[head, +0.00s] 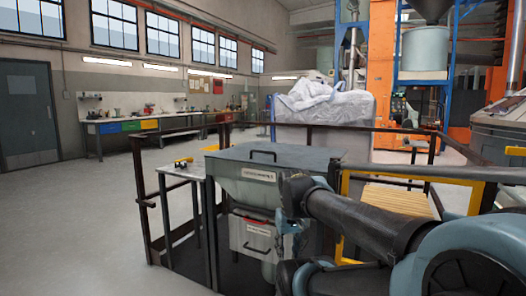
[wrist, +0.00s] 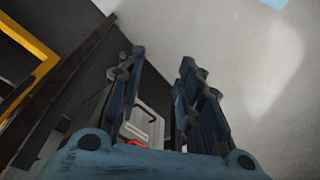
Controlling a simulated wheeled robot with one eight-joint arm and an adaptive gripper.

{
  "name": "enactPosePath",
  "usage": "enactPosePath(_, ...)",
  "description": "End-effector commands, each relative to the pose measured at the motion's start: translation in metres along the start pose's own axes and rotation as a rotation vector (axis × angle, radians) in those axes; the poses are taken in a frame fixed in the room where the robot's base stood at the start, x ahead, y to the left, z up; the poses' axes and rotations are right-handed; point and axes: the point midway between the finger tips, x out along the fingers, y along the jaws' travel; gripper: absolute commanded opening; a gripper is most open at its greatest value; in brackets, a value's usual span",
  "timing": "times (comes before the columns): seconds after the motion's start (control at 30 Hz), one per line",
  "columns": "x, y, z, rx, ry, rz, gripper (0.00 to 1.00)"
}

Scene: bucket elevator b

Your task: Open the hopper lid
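The hopper lid (head: 310,157) is a flat dark grey plate with a black bar handle (head: 262,153). In the head view it lies flat and shut on top of the light grey hopper (head: 243,188), which has a white label on its front. My gripper (head: 286,222) is in front of the hopper, below the lid's level, and partly hidden by my arm. In the wrist view my gripper (wrist: 159,62) has its two fingers apart with nothing held between them. A pale panel with a label and a red part shows beyond the fingers there. The lid cannot be made out in the wrist view.
A dark railing (head: 165,200) surrounds the hopper, and a yellow frame (head: 343,215) stands to its right. A small side table (head: 183,172) with a yellow item is at the left. A big white bag (head: 322,102) stands behind. Open floor lies at the left.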

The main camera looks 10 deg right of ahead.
Motion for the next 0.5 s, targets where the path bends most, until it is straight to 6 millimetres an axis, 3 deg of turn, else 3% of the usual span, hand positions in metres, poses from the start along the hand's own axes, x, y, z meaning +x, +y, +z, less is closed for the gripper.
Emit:
enactPosePath(0.2, -0.067, 0.004, -0.072, -0.1, -0.005, 0.012, 0.33)
enactPosePath(0.5, -0.148, 0.011, -0.179, -0.259, -0.016, 0.029, 0.33)
